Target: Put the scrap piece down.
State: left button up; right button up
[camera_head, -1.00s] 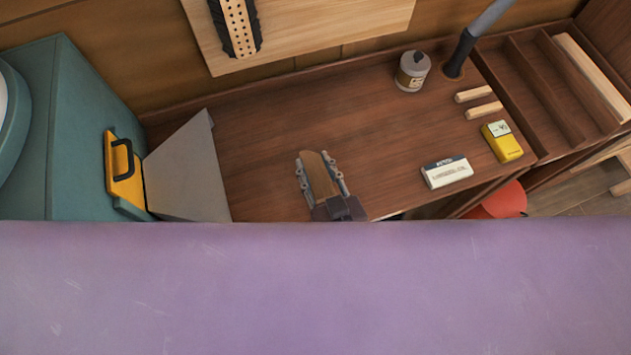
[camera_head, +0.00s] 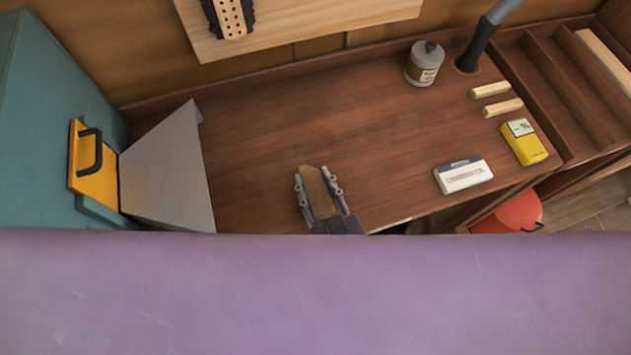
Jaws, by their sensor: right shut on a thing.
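My right gripper (camera_head: 317,187) reaches up from behind the purple surface, over the near part of the brown workbench. It is shut on the scrap piece (camera_head: 318,192), a flat brown strip of wood with a slanted far end, held lengthwise between the two grey fingers. I cannot tell whether the piece touches the bench top. The brown workbench (camera_head: 260,140) is bare around the gripper. My left gripper is not in view.
A grey metal chute (camera_head: 170,175) and a teal cabinet with a yellow hatch (camera_head: 93,170) stand left. A white box (camera_head: 463,175), yellow device (camera_head: 523,143), wooden sticks (camera_head: 502,107) and grey bottle (camera_head: 423,64) are right. A purple surface (camera_head: 310,295) blocks the lower view.

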aim_at(327, 213)
jog(key=shift+s, duration=0.1)
jog(key=shift+f, duration=0.1)
jog(key=o, duration=1.2)
jog(key=shift+r, duration=0.2)
jog(key=shift+s, duration=0.25)
jog(key=b+v, duration=0.3)
jog(key=v, duration=0.2)
jog(key=shift+s+d+f, duration=0.1)
jog(key=shift+s+d, duration=0.05)
jog(key=shift+s, duration=0.15)
jog(key=shift+s+d+r+b, duration=0.25)
jog(key=shift+s+r+b, duration=0.2)
jog(key=shift+s, duration=0.2)
